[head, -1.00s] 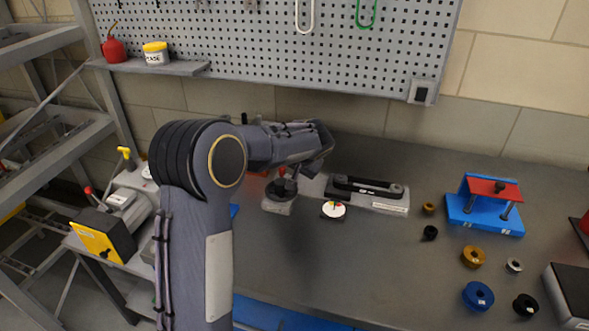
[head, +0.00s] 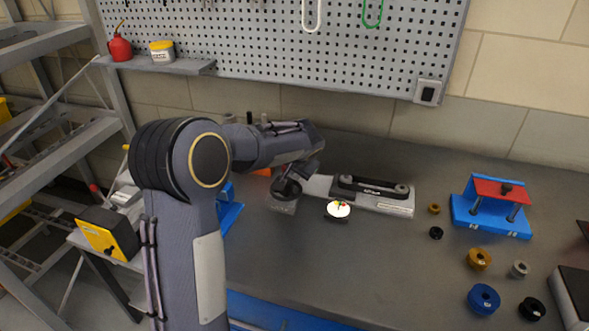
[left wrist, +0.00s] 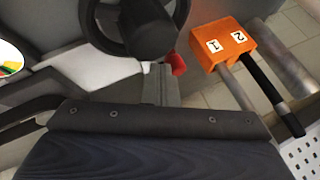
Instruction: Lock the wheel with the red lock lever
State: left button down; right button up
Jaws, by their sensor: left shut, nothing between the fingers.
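The black handwheel (head: 287,187) sits at the left end of the grey fixture on the bench, partly behind my left arm. It also shows at the top of the left wrist view (left wrist: 183,12). The red lock lever (left wrist: 176,63) shows there as a small red piece just below the wheel's rim; in the head view my arm hides it. My left gripper (left wrist: 160,84) is shut and empty, its tips close to the wheel and just left of the red lever. I cannot tell whether they touch. My right gripper is in neither view.
An orange block marked 1 and 2 (left wrist: 223,43), with rods, stands beside the wheel. A round white dial (head: 338,209) and a black linkage (head: 372,187) lie right of it. A blue fixture (head: 490,212) and several collars stand farther right.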

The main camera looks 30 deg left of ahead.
aim_at(283, 169)
pick_arm(q)
jog(key=a+m+h, duration=0.1)
jog(key=m, duration=0.1)
jog(key=s+a+m+t+h+p, duration=0.1)
jog(key=m, duration=0.1)
jog(key=shift+a+r, duration=0.1)
jog(key=shift+a, duration=1.6)
jog(key=shift+w+a, duration=0.25)
jog(key=shift+a, duration=0.3)
jog(key=shift+w+a, duration=0.2)
jog(key=shift+a, duration=0.4)
